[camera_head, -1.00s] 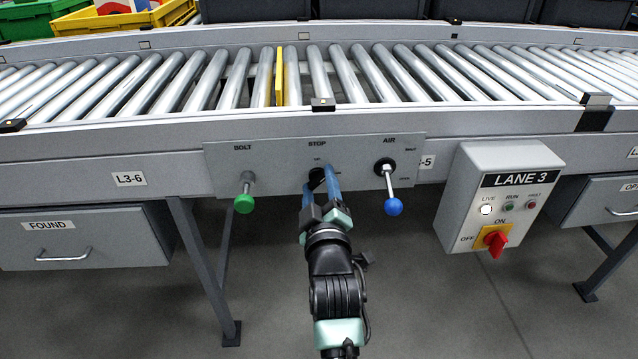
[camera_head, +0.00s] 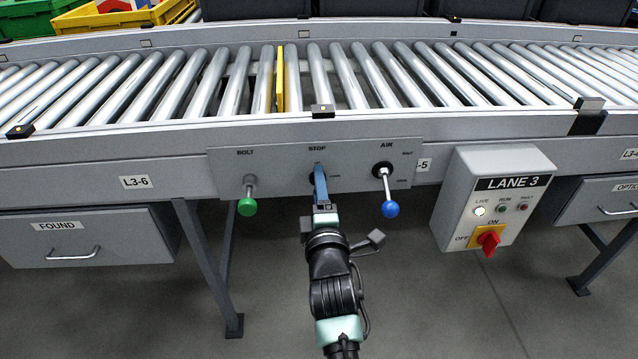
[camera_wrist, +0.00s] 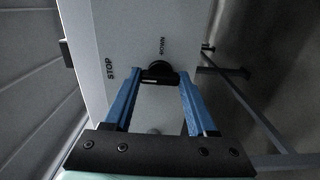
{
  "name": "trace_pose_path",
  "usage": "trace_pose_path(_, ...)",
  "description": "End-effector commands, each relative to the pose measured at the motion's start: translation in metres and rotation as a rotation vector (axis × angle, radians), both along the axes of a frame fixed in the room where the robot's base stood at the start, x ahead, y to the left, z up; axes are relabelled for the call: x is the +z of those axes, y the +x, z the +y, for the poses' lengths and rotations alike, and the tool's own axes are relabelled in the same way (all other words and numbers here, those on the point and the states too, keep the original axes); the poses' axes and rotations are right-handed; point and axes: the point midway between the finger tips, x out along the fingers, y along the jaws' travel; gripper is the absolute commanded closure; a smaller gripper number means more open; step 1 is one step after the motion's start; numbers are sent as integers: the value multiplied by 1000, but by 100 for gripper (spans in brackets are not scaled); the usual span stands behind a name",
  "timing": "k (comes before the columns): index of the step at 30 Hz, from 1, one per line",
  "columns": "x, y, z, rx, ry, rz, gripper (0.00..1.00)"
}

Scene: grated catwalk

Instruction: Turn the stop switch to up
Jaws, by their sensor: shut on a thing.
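The stop switch (camera_head: 311,179) is a small black knob under the STOP label on the grey panel (camera_head: 285,184). In the head view my gripper (camera_head: 319,168) covers most of it. In the wrist view the dark knob (camera_wrist: 158,70) sits between the tips of my blue fingers, which are shut on it. A DOWN label (camera_wrist: 162,46) shows beside the knob, on its right in the head view. The exact angle of the knob is hidden by the fingers.
A green-tipped BOLT lever (camera_head: 248,193) is left of the switch and a blue-tipped AIR lever (camera_head: 388,190) is close on the right. The LANE 3 box (camera_head: 497,196) with a red knob hangs further right. The roller conveyor (camera_head: 350,80) runs above.

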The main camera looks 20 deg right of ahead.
Motion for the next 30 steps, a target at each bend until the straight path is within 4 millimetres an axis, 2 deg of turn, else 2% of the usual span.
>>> trace_pose_path(18, -1, 0, 0, 0, -39, 13, 98)
trace_pose_path(19, -1, 0, 0, 0, -39, 13, 37)
trace_pose_path(23, -1, 0, 0, 0, -37, 12, 14)
trace_pose_path(30, 0, 0, 0, 0, -37, 10, 12)
